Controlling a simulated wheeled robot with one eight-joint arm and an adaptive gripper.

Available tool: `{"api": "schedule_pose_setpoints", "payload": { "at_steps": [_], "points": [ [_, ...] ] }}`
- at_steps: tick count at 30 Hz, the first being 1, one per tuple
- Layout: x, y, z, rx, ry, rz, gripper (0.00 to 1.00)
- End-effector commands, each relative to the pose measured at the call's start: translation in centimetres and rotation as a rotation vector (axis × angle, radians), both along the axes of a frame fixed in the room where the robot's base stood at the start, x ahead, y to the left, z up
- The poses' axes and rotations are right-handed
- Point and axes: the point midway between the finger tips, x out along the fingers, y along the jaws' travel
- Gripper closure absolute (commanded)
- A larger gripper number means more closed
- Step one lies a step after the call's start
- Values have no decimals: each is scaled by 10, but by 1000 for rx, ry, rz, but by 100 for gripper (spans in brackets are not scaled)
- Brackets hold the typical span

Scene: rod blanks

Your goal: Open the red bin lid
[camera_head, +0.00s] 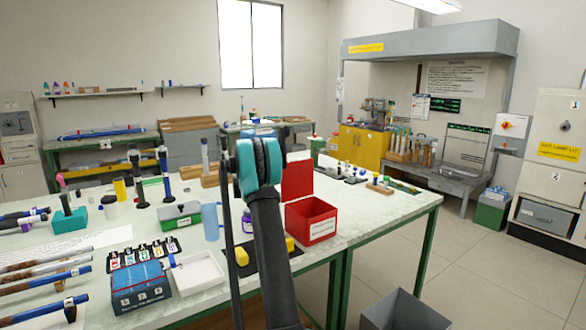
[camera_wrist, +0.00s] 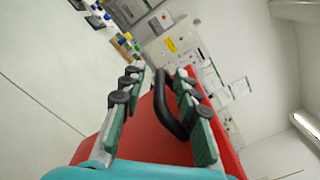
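The red bin (camera_head: 310,222) stands on the near workbench in the head view, with a white label on its front. Its red lid (camera_head: 297,180) stands upright at the bin's back left, and the bin's top is uncovered. In the wrist view, the red lid surface (camera_wrist: 150,135) fills the lower middle, with a black curved handle (camera_wrist: 168,105) on it. My gripper (camera_wrist: 162,70) is open, its green-padded fingers apart on either side of the handle. The handle lies nearer the right finger; I cannot tell whether they touch. In the head view my arm hides the gripper.
Yellow blocks (camera_head: 242,257) lie near my arm. A grey open bin (camera_head: 405,312) stands on the floor at front right.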

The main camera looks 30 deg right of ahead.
Motion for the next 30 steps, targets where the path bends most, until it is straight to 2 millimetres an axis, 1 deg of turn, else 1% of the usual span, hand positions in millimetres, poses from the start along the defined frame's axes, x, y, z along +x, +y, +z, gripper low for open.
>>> {"api": "schedule_pose_setpoints", "payload": {
  "at_steps": [2,5,8,15,18,21,25,30],
  "points": [
    [0,2,0,0,0,0,69],
    [0,12,0,0,0,1,69],
    [-1,28,0,0,0,3,69],
    [-5,78,0,0,0,3,69],
    [-6,95,0,1,0,4,69],
    [-8,108,0,0,0,1,69],
    [-9,118,0,0,0,1,69],
    [-9,120,0,0,0,0,69]
  ]
}}
